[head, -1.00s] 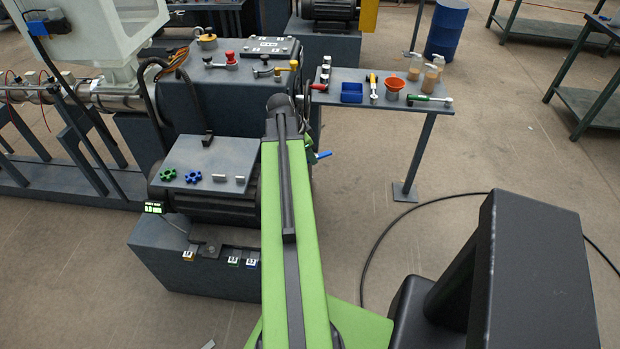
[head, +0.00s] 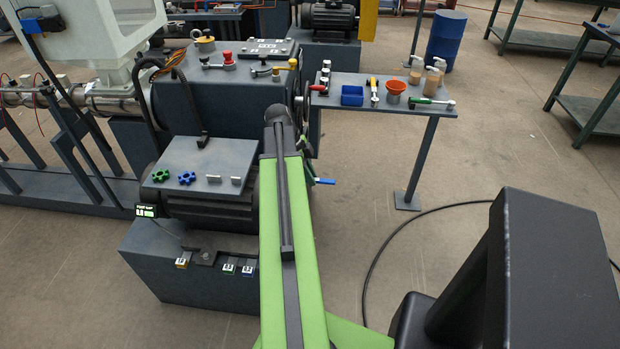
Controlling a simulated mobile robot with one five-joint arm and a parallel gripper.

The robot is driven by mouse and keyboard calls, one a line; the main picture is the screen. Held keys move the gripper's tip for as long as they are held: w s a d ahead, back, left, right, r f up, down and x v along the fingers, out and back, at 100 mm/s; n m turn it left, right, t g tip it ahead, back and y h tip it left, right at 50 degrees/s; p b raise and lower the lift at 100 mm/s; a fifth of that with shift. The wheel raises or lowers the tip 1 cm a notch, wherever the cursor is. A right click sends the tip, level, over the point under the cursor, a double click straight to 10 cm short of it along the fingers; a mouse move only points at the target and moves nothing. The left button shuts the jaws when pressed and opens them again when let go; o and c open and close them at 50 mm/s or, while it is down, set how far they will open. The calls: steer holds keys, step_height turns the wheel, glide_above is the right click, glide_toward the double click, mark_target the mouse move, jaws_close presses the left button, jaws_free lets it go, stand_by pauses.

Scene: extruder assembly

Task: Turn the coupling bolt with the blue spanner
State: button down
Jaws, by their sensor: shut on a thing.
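My gripper (head: 311,178) is mostly hidden by my green arm, just right of its far part. It is shut on the blue spanner (head: 326,182). Only a short blue length of the spanner shows, pointing right and nearly level, over open floor. Its other end is hidden. The coupling bolt cannot be made out; my arm covers the right end of the machine. I cannot tell whether the spanner touches the bolt.
A grey plate (head: 213,157) with green (head: 160,175) and blue (head: 187,178) star-shaped pieces lies left of my arm. A narrow side table (head: 428,108) holds a blue bin (head: 352,95), an orange funnel (head: 396,86) and tools.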

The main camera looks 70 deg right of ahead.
steer(key=shift+f+b, duration=0.65)
steer(key=shift+f, duration=0.25)
steer(key=shift+f, duration=0.2)
steer(key=shift+f+b, duration=0.3)
steer(key=shift+b, duration=0.2)
steer(key=shift+f+b, duration=0.65)
steer(key=shift+w+d+r, duration=0.1)
steer(key=w+d+n+t+h, duration=0.3)
steer(key=w+d+n, duration=0.3)
steer(key=n, duration=0.8)
steer(key=shift+w+d+t, duration=0.25)
steer(key=shift+w+t, duration=0.45)
steer(key=shift+w, duration=0.5)
steer(key=shift+r+p, duration=0.45)
steer(key=shift+p, duration=0.25)
